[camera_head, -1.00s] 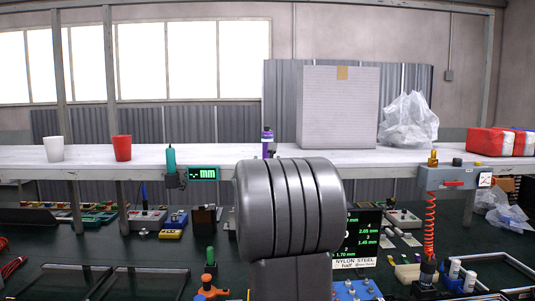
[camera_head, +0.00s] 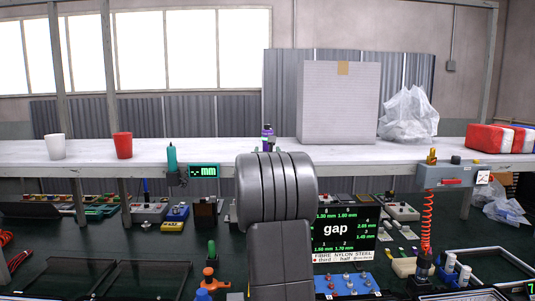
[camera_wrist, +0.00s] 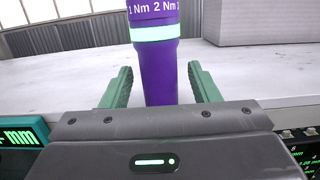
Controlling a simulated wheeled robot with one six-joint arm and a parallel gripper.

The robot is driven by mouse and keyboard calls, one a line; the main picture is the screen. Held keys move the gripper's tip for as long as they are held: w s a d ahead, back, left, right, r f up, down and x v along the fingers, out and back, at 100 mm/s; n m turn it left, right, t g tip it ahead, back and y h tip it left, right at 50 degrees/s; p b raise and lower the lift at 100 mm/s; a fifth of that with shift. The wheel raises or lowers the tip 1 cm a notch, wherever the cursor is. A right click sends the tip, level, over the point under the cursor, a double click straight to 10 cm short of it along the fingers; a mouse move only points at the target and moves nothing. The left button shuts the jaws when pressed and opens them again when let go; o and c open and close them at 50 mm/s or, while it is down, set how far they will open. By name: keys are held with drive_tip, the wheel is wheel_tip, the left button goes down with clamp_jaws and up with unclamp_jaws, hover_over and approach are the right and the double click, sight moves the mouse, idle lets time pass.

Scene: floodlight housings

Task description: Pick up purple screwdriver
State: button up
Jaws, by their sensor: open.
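The purple screwdriver (camera_wrist: 160,70) stands upright near the front of the white shelf, with a light green band and torque marks such as "1 Nm 2 Nm" on it. It also shows in the head view (camera_head: 267,138), small, above my grey arm. My gripper (camera_wrist: 158,85) is open in the wrist view. Its two green fingers are on either side of the screwdriver's lower part, with a gap showing on both sides. The screwdriver's top is cut off in the wrist view. In the head view my arm hides most of the gripper.
On the shelf (camera_head: 220,152) stand a large white box (camera_head: 338,105) to the right of the screwdriver, a clear plastic bag (camera_head: 408,115), a red cup (camera_head: 123,145) and a white cup (camera_head: 55,146). A teal tool (camera_head: 172,160) hangs at the shelf's front edge.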

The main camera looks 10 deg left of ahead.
drive_tip(key=c, duration=1.1)
drive_tip(key=shift+r, duration=0.1)
clamp_jaws()
drive_tip(key=shift+r, duration=0.15)
